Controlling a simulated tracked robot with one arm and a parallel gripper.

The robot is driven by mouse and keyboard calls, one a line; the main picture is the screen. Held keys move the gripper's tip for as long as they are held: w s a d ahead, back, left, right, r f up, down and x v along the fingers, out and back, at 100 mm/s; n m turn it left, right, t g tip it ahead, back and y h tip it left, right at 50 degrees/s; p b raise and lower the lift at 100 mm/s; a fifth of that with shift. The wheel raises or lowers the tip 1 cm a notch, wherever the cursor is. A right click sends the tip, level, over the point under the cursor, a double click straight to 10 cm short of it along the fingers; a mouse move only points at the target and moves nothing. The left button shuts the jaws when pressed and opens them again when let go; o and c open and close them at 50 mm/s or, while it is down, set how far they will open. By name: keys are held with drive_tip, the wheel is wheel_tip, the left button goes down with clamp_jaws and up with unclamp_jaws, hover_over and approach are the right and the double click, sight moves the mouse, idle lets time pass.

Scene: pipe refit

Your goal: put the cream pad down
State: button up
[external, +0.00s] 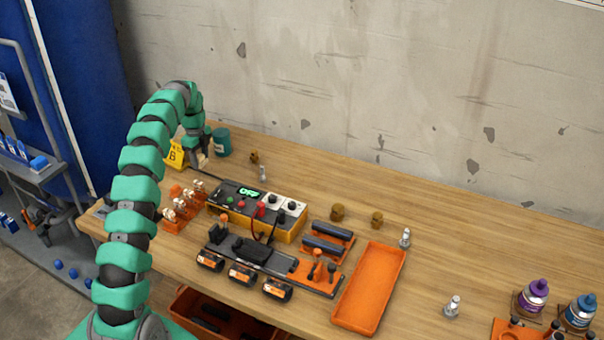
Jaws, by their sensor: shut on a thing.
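The cream pad (203,162) is a small pale piece at the tip of my gripper (199,153), at the back left of the wooden table. My gripper points down and is shut on the pad. Only a little of the pad shows below the jaws. I cannot tell whether it touches the table top.
A yellow number card (175,155) stands just left of my gripper and a teal cup (221,142) just right. In front are an orange rack (182,207) with pale pieces and a yellow-and-black meter box (258,210). An empty orange tray (369,289) lies farther right.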

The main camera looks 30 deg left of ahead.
sight(201, 166)
wheel_tip(201, 166, down, 4)
drive_tip(key=shift+f+b, duration=0.1)
drive_tip(key=shift+b, duration=0.2)
drive_tip(key=o, duration=1)
drive_tip(key=shift+c, duration=0.2)
wheel_tip(201, 166, up, 12)
drive_tip(key=shift+r+p, duration=0.2)
drive_tip(key=shift+p, duration=0.8)
